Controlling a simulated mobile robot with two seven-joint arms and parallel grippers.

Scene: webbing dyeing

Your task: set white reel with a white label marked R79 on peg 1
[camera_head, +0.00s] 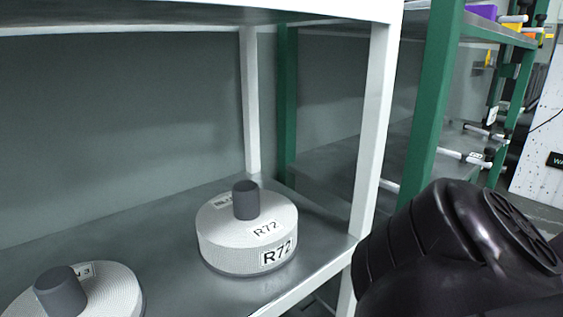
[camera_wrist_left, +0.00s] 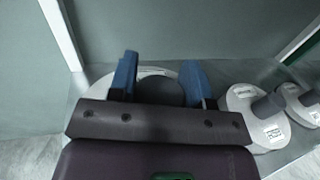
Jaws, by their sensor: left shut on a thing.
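In the left wrist view, the blue fingers of my left gripper (camera_wrist_left: 160,75) are shut on the dark grey hub (camera_wrist_left: 158,91) of a white reel (camera_wrist_left: 99,86). A white label strip shows on that reel's top, but it is too small to read and the gripper hides much of the reel. No label marked R79 can be read in either view, so I cannot tell whether this is that reel. No peg marked 1 can be made out. My left gripper is outside the head view. My right gripper is in neither view.
A white reel marked R72 (camera_head: 247,236) stands on the grey metal shelf (camera_head: 180,245). Another white reel (camera_head: 105,290) is cut off at lower left. A white post (camera_head: 372,130) and a green post (camera_head: 436,100) stand right. My black arm link fills the lower right.

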